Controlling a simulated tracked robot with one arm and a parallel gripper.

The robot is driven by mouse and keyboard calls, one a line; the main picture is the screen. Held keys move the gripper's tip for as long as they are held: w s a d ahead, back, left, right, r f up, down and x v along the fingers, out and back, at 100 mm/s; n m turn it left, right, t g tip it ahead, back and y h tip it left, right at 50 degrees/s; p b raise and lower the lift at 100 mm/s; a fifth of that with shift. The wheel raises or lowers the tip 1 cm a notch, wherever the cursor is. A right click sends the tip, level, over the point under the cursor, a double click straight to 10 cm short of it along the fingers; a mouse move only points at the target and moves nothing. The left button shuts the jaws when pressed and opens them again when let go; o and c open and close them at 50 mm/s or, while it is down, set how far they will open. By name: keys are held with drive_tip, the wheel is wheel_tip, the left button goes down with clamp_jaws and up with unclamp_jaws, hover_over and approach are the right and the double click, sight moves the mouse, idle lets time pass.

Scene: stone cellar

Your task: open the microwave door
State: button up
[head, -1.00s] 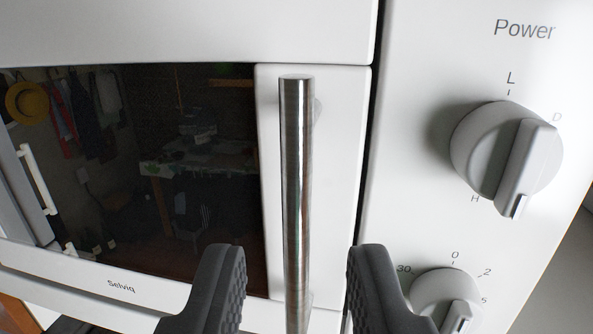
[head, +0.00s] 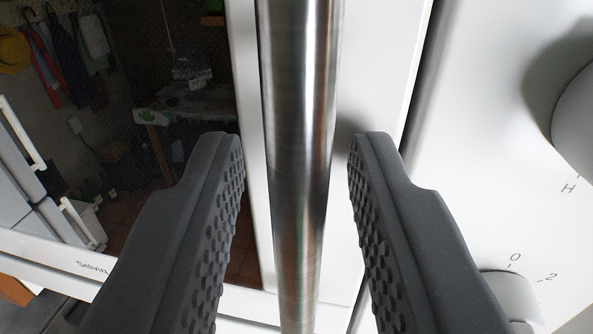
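The white microwave door (head: 376,60) fills most of the head view, with its dark reflective window (head: 110,110) at the left. The door looks closed, with a thin dark seam at its right edge. A vertical steel bar handle (head: 298,150) stands on the door. My gripper (head: 297,140) is open, with one dark ridged finger on each side of the handle. Gaps show between the handle and both fingers, so neither finger appears to touch it. The handle's upper and lower ends are out of view.
The control panel (head: 490,120) is to the right of the door. A large knob (head: 578,118) is at the right edge, and a lower knob (head: 512,292) is partly hidden near my right finger. The window shows only reflections of the room.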

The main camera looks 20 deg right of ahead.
clamp_jaws()
drive_tip(key=shift+s, duration=0.1)
